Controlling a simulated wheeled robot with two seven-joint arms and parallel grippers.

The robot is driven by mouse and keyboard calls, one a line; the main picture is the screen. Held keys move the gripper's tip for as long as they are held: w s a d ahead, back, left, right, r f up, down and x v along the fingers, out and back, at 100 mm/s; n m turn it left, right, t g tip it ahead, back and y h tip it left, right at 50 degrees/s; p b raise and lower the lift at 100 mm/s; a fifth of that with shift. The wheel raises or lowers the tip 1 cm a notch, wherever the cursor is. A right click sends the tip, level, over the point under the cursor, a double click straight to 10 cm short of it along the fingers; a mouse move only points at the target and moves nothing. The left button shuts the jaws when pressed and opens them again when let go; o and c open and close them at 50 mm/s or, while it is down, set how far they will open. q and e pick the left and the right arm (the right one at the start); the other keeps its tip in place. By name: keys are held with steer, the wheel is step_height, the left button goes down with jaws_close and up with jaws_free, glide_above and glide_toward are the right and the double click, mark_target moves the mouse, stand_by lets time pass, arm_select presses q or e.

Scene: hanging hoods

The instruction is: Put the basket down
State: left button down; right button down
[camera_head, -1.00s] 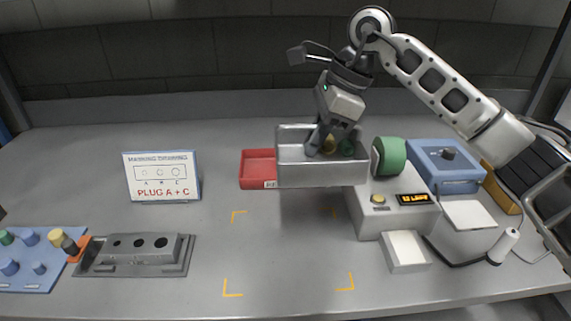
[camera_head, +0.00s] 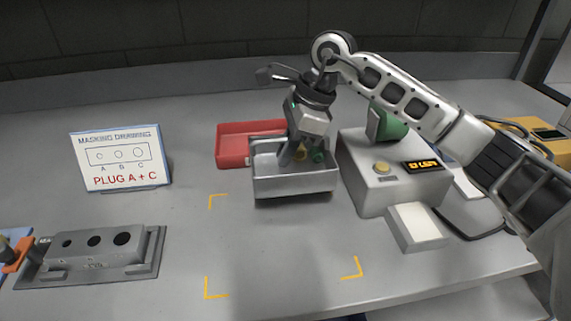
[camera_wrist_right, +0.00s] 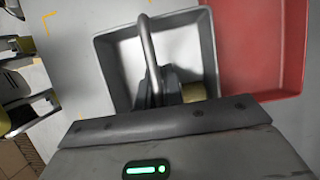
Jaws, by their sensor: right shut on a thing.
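The basket (camera_head: 295,184) is a grey metal open box with a bar handle. In the head view it hangs just above or at the table, in front of the red tray and left of the label machine; I cannot tell whether it touches the table. My right gripper (camera_head: 298,155) reaches down into it and is shut on its handle. In the right wrist view the basket (camera_wrist_right: 112,70) shows from above with its handle (camera_wrist_right: 150,50) running up the middle. Green and yellow plugs (camera_head: 318,155) lie inside. Yellow corner marks (camera_head: 215,290) outline an area on the table in front.
A red tray (camera_head: 232,147) lies behind the basket. A grey machine (camera_head: 375,185) with a green roll stands close on the right. A sign (camera_head: 120,160) and a block with holes (camera_head: 95,250) are on the left. The marked area is clear.

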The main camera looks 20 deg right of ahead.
mark_target(285, 171)
step_height(285, 171, down, 4)
steer(key=shift+f, duration=0.1)
stand_by(0.4)
steer(key=c, duration=1.5)
jaws_free()
steer(key=shift+c, duration=0.2)
